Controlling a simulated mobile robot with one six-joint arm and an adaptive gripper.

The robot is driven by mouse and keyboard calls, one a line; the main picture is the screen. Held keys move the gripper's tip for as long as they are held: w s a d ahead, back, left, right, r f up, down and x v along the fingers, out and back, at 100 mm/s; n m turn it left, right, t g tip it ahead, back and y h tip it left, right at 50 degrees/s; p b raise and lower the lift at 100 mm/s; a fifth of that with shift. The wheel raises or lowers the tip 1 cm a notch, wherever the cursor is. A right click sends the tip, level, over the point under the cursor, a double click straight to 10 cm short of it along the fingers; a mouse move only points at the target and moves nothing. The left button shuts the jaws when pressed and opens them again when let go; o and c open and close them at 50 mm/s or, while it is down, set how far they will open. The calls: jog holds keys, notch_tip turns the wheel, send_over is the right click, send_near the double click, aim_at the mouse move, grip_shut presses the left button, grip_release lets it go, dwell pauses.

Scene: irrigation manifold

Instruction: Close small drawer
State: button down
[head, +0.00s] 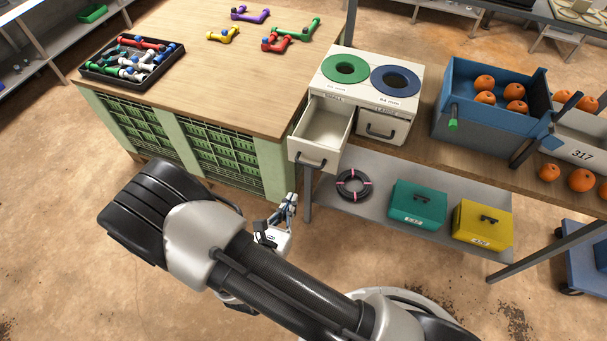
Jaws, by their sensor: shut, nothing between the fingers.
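The small drawer (323,142) is the left one in a white two-drawer cabinet (371,88). It is pulled out toward me, looks empty, and has a dark handle (311,161) on its front. The right drawer (381,128) of the cabinet is shut. My gripper (291,203) is shut and empty, just below and left of the open drawer's front, apart from it. Part of the gripper is hidden behind my arm.
A wooden-topped green bench (237,100) stands left of the drawer, with a black tray (90,76) of fittings and several loose coloured fittings. Right are a blue bin (470,115) of oranges and a lower shelf (362,205) with a hose coil, green box and yellow box.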

jog(key=b+x, duration=0.1)
jog(key=x, duration=1)
jog(key=shift+w+b, duration=0.2)
jog(key=shift+b, duration=0.15)
jog(key=shift+d, duration=0.15)
